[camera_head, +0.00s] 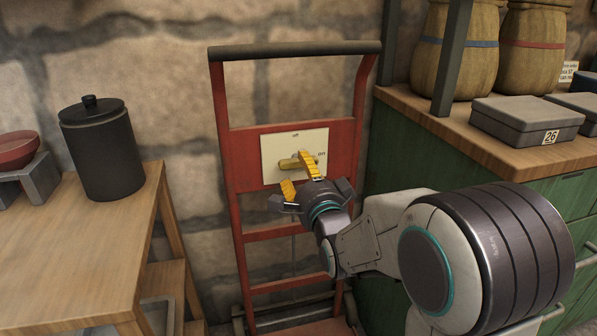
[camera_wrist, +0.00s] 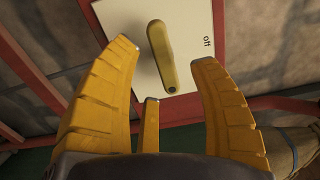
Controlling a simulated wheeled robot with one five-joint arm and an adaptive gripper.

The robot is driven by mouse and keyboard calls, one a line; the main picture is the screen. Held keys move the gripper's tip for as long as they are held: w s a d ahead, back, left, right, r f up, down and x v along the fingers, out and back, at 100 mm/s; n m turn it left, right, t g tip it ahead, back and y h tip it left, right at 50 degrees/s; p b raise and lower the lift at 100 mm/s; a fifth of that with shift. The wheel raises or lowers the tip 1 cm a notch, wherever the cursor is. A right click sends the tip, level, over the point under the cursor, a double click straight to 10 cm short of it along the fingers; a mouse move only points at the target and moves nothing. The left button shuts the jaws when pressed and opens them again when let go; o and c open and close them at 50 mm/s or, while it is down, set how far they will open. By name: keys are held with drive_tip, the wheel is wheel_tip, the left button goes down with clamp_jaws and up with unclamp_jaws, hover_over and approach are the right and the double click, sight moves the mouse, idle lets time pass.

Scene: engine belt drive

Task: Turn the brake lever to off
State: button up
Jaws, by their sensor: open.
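The brake lever (camera_head: 287,163) is a dull yellow bar on a cream plate (camera_head: 276,145) fixed to a red hand truck. In the wrist view the lever (camera_wrist: 161,48) shows whole, and "off" (camera_wrist: 208,42) stands at upper right. My gripper (camera_head: 297,170) is open and empty in front of the plate. In the wrist view its yellow fingers (camera_wrist: 164,56) stand on either side of the lever, with no clear contact.
The red hand truck (camera_head: 228,140) leans by a stone wall. A wooden table (camera_head: 60,240) with a black canister (camera_head: 101,150) stands at left. At right is a green cabinet (camera_head: 400,150) with a wooden top, holding grey boxes (camera_head: 526,118) and sacks (camera_head: 475,55).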

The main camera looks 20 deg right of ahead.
sight(300, 167)
drive_tip(key=shift+w, duration=2.1)
clamp_jaws()
